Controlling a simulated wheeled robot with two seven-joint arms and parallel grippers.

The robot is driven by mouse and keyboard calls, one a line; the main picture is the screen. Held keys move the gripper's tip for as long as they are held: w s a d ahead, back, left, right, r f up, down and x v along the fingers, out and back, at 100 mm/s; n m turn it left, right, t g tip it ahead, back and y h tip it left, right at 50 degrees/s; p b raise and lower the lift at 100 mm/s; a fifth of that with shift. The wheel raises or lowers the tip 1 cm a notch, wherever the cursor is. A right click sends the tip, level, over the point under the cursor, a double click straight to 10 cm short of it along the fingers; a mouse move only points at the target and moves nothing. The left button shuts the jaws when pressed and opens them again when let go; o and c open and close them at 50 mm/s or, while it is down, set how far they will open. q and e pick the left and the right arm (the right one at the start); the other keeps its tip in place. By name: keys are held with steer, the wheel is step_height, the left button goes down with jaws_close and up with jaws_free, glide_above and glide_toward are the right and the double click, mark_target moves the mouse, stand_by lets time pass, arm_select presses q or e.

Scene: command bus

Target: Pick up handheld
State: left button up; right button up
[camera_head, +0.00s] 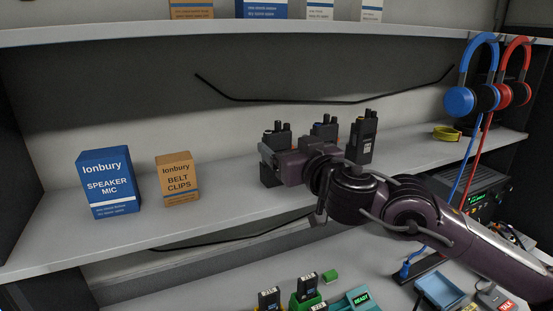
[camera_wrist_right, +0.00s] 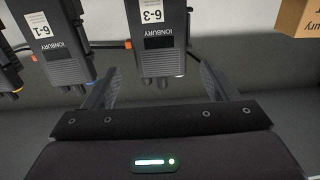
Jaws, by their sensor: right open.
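Three black handhelds stand on the middle shelf. In the head view the left one (camera_head: 278,140) is partly hidden behind my right gripper (camera_head: 267,165); a middle one (camera_head: 324,129) and a right one (camera_head: 361,143) stand beyond my arm. In the right wrist view the handheld labelled 6-3 (camera_wrist_right: 160,42) lies in line with the gap between the open fingers of my right gripper (camera_wrist_right: 157,78). Whether the fingers touch it cannot be told. The handheld labelled 6-1 (camera_wrist_right: 55,35) is to its left. My left gripper is not in view.
A blue speaker mic box (camera_head: 109,185) and an orange belt clips box (camera_head: 177,178) stand on the shelf at left. Blue (camera_head: 459,100) and red (camera_head: 522,92) headsets hang at right. Below are more handhelds (camera_head: 306,288) on the counter. An upper shelf (camera_head: 220,30) runs overhead.

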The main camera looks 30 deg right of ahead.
mark_target(280, 139)
steer(key=shift+w+r+p, duration=0.25)
steer(key=shift+w+p, duration=0.2)
steer(key=shift+w, duration=0.65)
steer(key=shift+w+f, duration=0.1)
steer(key=shift+w, duration=0.95)
steer(key=shift+w+f, duration=0.1)
steer(key=shift+w, duration=0.35)
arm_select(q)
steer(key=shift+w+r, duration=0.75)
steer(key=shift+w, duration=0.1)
arm_select(e)
steer(key=shift+s, duration=0.1)
